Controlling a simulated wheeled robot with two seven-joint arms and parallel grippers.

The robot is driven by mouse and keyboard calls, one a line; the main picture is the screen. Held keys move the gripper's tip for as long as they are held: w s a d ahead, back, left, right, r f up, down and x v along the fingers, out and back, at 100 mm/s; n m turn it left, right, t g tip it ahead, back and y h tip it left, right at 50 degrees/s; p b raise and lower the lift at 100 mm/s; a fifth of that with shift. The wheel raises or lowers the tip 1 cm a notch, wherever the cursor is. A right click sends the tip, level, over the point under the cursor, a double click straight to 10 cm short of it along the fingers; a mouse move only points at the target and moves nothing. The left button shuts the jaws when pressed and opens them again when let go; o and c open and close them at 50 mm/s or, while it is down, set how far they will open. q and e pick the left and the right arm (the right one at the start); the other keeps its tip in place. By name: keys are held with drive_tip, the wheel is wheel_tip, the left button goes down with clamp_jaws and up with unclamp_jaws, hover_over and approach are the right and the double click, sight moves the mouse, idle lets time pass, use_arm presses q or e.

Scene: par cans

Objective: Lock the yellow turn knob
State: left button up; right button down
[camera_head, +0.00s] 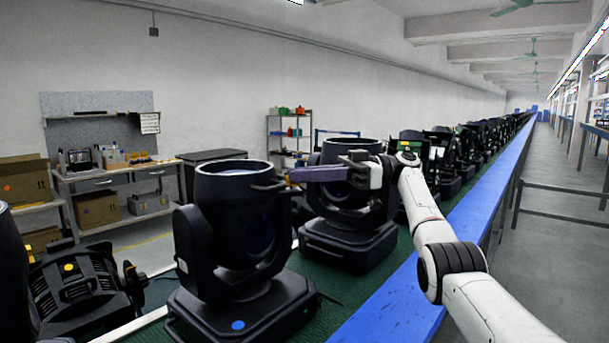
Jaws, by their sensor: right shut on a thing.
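My right gripper (346,173) comes in from the right, level with the rims of the two nearest upright black par cans. It is shut on a slim purple-grey bar (318,174), which points left toward the rim handle (268,186) of the front par can (237,230). I cannot tell whether the bar touches that handle. The second par can (345,250) stands just behind, under the gripper. Small yellow spots show on a lying black lamp unit (75,290): a round one (70,267) on its face and one at its right end (128,267). My left gripper is out of view.
The lamps stand on a green belt (335,284) with a blue edge rail (400,305), and more lamps line it into the distance. A workbench (118,175) and cardboard boxes (24,181) stand at the left wall.

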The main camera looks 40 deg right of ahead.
drive_tip(key=shift+a+f, duration=0.1)
drive_tip(key=shift+f, duration=0.15)
idle(0.3)
drive_tip(key=c, duration=2.2)
unclamp_jaws()
drive_tip(key=shift+r, duration=0.1)
